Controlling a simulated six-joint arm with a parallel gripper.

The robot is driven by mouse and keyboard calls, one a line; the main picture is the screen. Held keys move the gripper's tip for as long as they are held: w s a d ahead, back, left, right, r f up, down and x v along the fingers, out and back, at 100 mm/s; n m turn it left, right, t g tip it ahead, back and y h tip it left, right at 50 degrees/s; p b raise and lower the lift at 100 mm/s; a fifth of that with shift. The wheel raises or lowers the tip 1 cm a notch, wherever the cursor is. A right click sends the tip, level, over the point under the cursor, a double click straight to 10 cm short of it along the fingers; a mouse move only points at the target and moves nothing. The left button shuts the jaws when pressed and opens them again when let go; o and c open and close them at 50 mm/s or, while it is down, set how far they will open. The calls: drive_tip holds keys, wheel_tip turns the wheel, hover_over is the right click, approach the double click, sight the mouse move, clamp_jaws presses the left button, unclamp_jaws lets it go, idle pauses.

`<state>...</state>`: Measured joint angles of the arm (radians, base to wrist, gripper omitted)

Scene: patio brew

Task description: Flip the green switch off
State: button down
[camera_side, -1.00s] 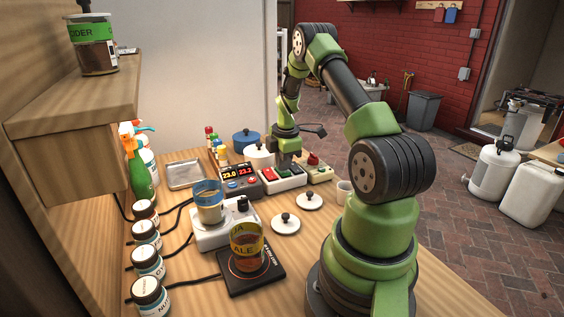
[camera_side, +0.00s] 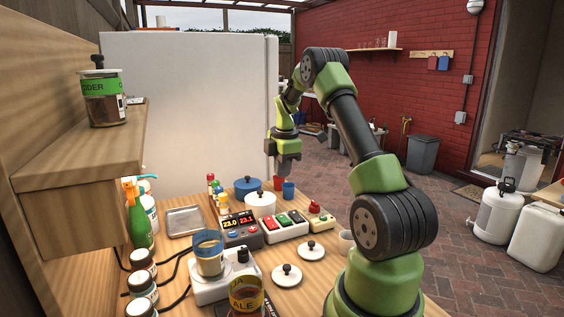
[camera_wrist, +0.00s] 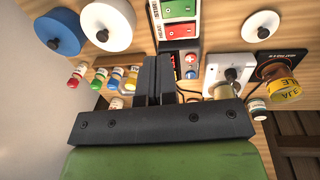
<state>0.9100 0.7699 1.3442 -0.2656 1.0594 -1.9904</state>
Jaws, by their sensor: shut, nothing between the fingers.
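A white switch box (camera_side: 285,229) sits on the wooden table, with red and green switches in a row. The green switch (camera_side: 283,219) also shows in the wrist view (camera_wrist: 182,30), beside a red switch (camera_wrist: 180,9). I cannot tell for sure which way the green switch is tipped. My gripper (camera_side: 286,172) is shut and empty, raised in the air above and behind the switch box, touching nothing. Its fingers (camera_wrist: 159,62) point toward the table in the wrist view.
A controller with red digits (camera_side: 240,230) stands left of the switch box. A white pot (camera_side: 261,204) and a blue pot (camera_side: 247,187) are behind. White lids (camera_side: 311,250) lie in front. A yellow-labelled jar (camera_side: 246,296) is near the front.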

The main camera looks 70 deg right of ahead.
drive_tip(key=shift+w+r, duration=0.1)
drive_tip(key=shift+r, duration=1.05)
drive_tip(key=w+a+r+m+t, duration=0.1)
drive_tip(key=a+r+m+t, duration=0.15)
drive_tip(key=a+r, duration=0.55)
drive_tip(key=w+a+r+m+t, duration=0.1)
drive_tip(key=a+r+m, duration=0.25)
drive_tip(key=a, duration=0.85)
drive_tip(key=s+a+m+t+y, duration=0.2)
drive_tip(key=s+a+m, duration=0.5)
drive_tip(key=s+a, duration=0.5)
drive_tip(key=shift+s+a+r+t+y, duration=0.2)
drive_tip(key=shift+s+a+t+y, duration=0.25)
drive_tip(key=shift+a, duration=0.8)
